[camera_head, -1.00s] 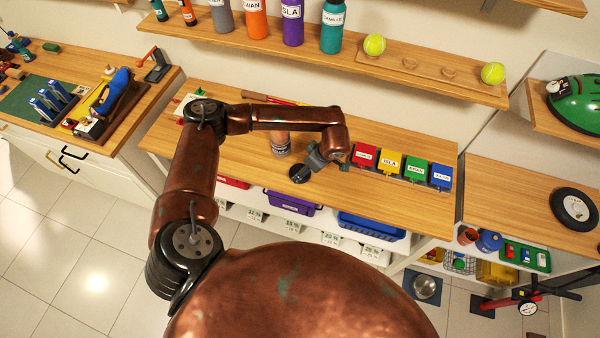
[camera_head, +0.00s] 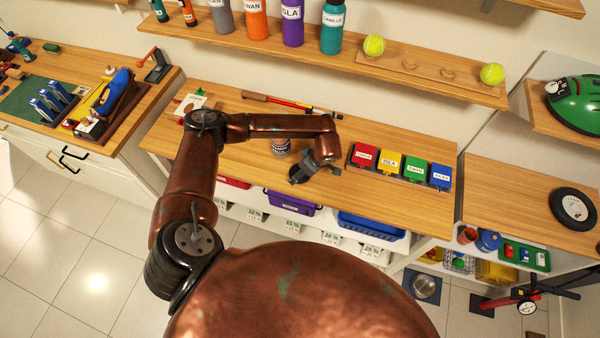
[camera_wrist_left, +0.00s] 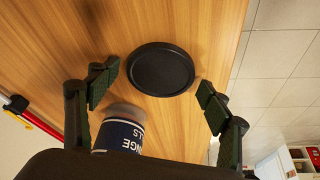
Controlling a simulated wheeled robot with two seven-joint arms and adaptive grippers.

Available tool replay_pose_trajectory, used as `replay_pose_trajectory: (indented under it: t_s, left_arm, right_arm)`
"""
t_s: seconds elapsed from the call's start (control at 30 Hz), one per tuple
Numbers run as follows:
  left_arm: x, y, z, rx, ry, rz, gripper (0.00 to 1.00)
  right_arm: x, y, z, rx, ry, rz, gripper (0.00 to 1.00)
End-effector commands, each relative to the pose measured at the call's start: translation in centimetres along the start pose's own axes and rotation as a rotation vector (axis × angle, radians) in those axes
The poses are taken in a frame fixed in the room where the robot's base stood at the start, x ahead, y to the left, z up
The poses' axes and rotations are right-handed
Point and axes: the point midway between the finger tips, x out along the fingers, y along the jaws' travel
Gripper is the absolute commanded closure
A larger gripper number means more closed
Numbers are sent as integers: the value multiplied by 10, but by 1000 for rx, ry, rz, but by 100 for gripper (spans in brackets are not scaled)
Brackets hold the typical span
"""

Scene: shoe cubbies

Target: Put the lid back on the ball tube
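The black round lid (camera_wrist_left: 160,69) lies flat on the wooden bench top in the left wrist view. My left gripper (camera_wrist_left: 157,96) is open and empty, its two padded fingers spread to either side near the lid's lower edge. In the head view the left gripper (camera_head: 308,172) is low over the bench near its front edge and largely covers the lid. In the head view the tube (camera_head: 281,147) is mostly behind my arm.
Red, yellow, green and blue labelled boxes (camera_head: 401,166) stand right of the gripper. A shelf (camera_head: 430,78) with bottles and tennis balls hangs above. The bench front edge (camera_wrist_left: 238,55) is close to the lid.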

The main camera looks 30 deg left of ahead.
Motion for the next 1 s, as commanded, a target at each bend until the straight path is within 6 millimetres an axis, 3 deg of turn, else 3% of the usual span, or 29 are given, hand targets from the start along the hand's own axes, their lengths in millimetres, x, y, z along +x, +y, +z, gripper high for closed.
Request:
replay_pose_trajectory:
  t_s: [0.3, 0.67, 0.87, 1.0]
  left_arm:
    - [0, 0, 0, 0, 0, 0, 50]
    - [-6, 1, -3, -1, 0, 2, 50]
    - [-31, 1, -14, -2, 1, 4, 50]
    - [-64, -3, -1, 4, -1, 7, 50]
  right_arm:
    - [0, 2, 0, -1, -1, 2, 35]
    - [0, 2, 0, -1, -1, 2, 35]
    - [0, 2, 0, -1, -1, 2, 35]
    - [2, 1, 1, -1, -1, 1, 35]
